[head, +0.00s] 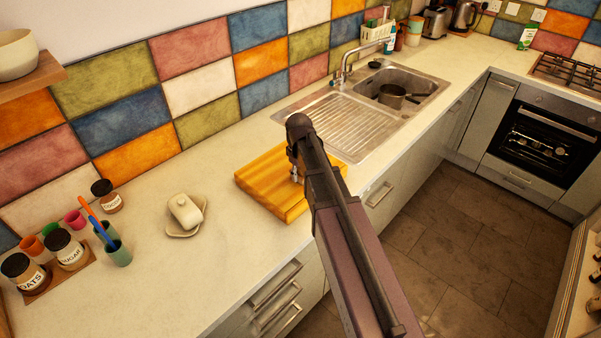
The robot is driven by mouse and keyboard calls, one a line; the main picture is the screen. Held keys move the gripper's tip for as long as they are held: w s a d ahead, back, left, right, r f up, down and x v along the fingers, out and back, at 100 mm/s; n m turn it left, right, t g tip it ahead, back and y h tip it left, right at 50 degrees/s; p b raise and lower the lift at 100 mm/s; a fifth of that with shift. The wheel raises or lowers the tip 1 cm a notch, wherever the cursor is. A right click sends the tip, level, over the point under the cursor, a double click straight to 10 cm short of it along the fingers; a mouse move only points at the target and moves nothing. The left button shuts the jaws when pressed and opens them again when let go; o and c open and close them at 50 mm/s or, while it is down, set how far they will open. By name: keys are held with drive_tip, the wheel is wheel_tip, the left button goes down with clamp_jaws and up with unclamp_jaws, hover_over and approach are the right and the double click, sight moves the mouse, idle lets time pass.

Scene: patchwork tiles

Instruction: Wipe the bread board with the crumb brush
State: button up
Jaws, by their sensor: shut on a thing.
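The bread board (262,186) is a wooden slab lying on the worktop, left of the sink. My arm reaches over its right part and hides some of it. A small metallic part of my gripper (295,174) shows below the end of the arm, over the board. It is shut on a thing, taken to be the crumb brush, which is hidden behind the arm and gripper. I cannot tell whether the brush touches the board. I see no crumbs clearly at this size.
A butter dish (186,213) stands left of the board. Jars (66,250) and a green cup with utensils (118,252) are farther left. The sink (400,88) with a pan (394,95) lies to the right. The worktop between dish and board is clear.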

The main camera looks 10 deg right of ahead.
sight(290, 187)
drive_tip(key=shift+s+a+f, duration=0.1)
drive_tip(key=shift+s+a, duration=0.5)
drive_tip(key=shift+a, duration=0.25)
drive_tip(key=shift+s+a, duration=0.6)
drive_tip(key=shift+a, duration=0.25)
wheel_tip(290, 187, up, 6)
drive_tip(key=p, duration=0.6)
drive_tip(key=shift+w, duration=0.1)
wheel_tip(290, 187, up, 3)
drive_tip(key=p, duration=0.3)
idle(0.8)
